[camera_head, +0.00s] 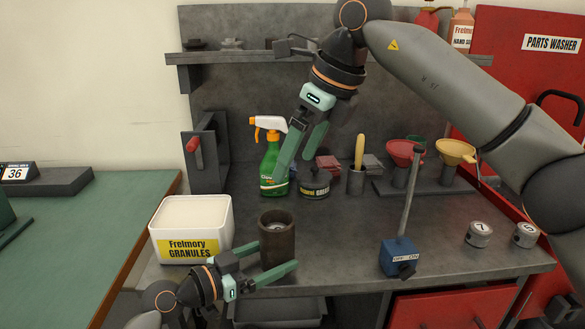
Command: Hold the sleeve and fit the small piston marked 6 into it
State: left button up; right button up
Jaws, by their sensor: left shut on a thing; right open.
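The sleeve (276,245) is a dark brown open-topped cylinder standing upright near the front edge of the grey bench. My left gripper (277,256) is shut on it low down, one finger on each side. Something light grey shows inside its mouth; I cannot tell whether it is a piston. At the right end of the bench stand two short grey pistons: one marked 7 (479,238), and one (525,238) whose mark looks like a 6 or 9, too small to be sure. My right gripper (291,168) is open and empty, pointing down near the spray bottle and round tin, far left of the pistons.
A white granules tub (190,215) stands left of the sleeve. A green spray bottle (271,165), a round tin (315,187) and a pot with a wooden handle (356,180) stand behind. A blue magnetic base with a tall rod (399,250) stands between sleeve and pistons. Funnels (404,152) are at back right.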

dwell(0.4)
pick_arm(q)
jog(key=o, duration=0.7)
